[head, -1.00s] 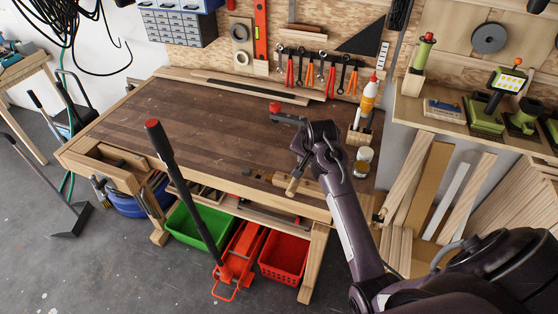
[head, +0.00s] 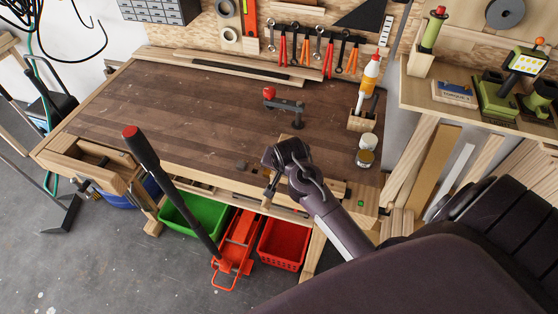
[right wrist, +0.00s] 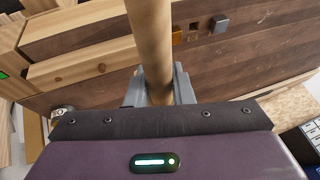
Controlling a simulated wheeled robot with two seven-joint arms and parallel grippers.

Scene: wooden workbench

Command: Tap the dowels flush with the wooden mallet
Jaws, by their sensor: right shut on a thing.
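My right gripper (right wrist: 159,88) is shut around a round pale wooden handle, which I take to be the mallet's handle (right wrist: 150,38). The handle runs out of the top of the right wrist view, so the mallet's head is not seen there. In the head view my right gripper (head: 271,180) is above the bench's front edge, right of centre, and my arm hides much of the area beneath. A pale wooden strip (head: 335,189) shows beside it. I cannot clearly make out the dowels. My left gripper is in neither view.
The workbench top (head: 190,115) is largely clear on the left and middle. A red-topped clamp (head: 283,105) stands behind my gripper. Green (head: 195,220) and red (head: 284,244) bins sit below the front edge.

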